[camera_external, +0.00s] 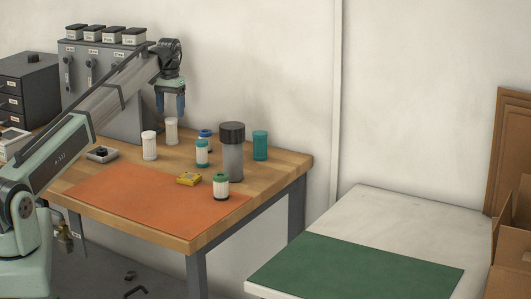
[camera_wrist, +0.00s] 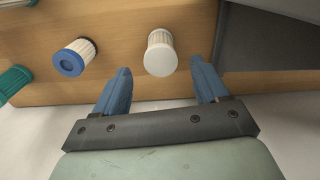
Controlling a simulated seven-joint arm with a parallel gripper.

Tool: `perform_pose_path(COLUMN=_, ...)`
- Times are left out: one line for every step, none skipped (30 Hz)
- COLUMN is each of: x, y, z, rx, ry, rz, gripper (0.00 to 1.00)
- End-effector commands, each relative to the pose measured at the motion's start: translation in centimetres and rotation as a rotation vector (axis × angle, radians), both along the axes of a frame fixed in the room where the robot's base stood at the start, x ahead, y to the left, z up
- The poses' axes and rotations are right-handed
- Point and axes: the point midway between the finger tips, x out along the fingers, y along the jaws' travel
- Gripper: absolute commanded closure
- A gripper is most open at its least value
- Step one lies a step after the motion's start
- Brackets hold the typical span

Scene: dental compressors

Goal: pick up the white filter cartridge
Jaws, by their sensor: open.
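In the wrist view a white cartridge (camera_wrist: 160,52) shows ahead of and between the blue fingertips of my gripper (camera_wrist: 158,78). The fingers are apart and hold nothing.
A blue-ended cartridge (camera_wrist: 75,57) and a teal one (camera_wrist: 12,82) stand left in the wrist view. A tall dark-lidded cylinder (camera_external: 232,155), a yellow item (camera_external: 189,178) and a green-capped cartridge (camera_external: 221,186) share the table. A grey panel (camera_external: 125,85) stands behind. The orange mat (camera_external: 140,200) is mostly clear.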

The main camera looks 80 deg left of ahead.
Motion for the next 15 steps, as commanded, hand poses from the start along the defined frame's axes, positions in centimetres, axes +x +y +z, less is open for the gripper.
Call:
perform_pose_path(x=-0.1, y=-0.1, z=-1.0, rx=-0.002, ry=0.001, rz=0.000, gripper=0.27)
perform_pose_path(x=-0.1, y=-0.1, z=-1.5, rx=-0.001, ry=0.001, rz=0.000, gripper=0.27)
perform_pose_path(x=0.0, y=-0.1, z=-2.0, rx=-0.001, ry=0.001, rz=-0.001, gripper=0.27)
perform_pose_path(x=0.0, y=-0.1, z=-2.4, rx=-0.001, ry=0.001, rz=-0.001, gripper=0.27)
perform_pose_path(x=0.0, y=-0.1, z=-2.7, rx=-0.001, ry=0.001, rz=-0.001, gripper=0.27)
perform_pose_path(x=0.0, y=0.0, z=-2.9, rx=0.000, ry=0.000, rz=-0.001, gripper=0.27)
perform_pose_path(x=0.0, y=0.0, z=-3.0, rx=0.000, ry=0.000, rz=-0.001, gripper=0.27)
perform_pose_path(x=0.0, y=0.0, z=-3.1, rx=0.000, ry=0.000, rz=-0.001, gripper=0.27)
perform_pose_path(x=0.0, y=0.0, z=-3.3, rx=0.001, ry=-0.001, rz=-0.001, gripper=0.27)
perform_pose_path(x=0.0, y=0.0, z=-3.4, rx=0.001, ry=-0.001, rz=-0.001, gripper=0.27)
perform_pose_path(x=0.0, y=0.0, z=-3.5, rx=0.001, ry=-0.001, rz=-0.001, gripper=0.27)
perform_pose_path(x=0.0, y=0.0, z=-3.8, rx=0.001, ry=-0.001, rz=-0.001, gripper=0.27)
perform_pose_path(x=0.0, y=0.0, z=-4.0, rx=0.001, ry=-0.001, rz=-0.001, gripper=0.27)
perform_pose_path(x=0.0, y=0.1, z=-4.4, rx=0.001, ry=-0.001, rz=-0.001, gripper=0.27)
perform_pose_path(x=0.0, y=0.1, z=-4.8, rx=0.000, ry=0.000, rz=-0.001, gripper=0.27)
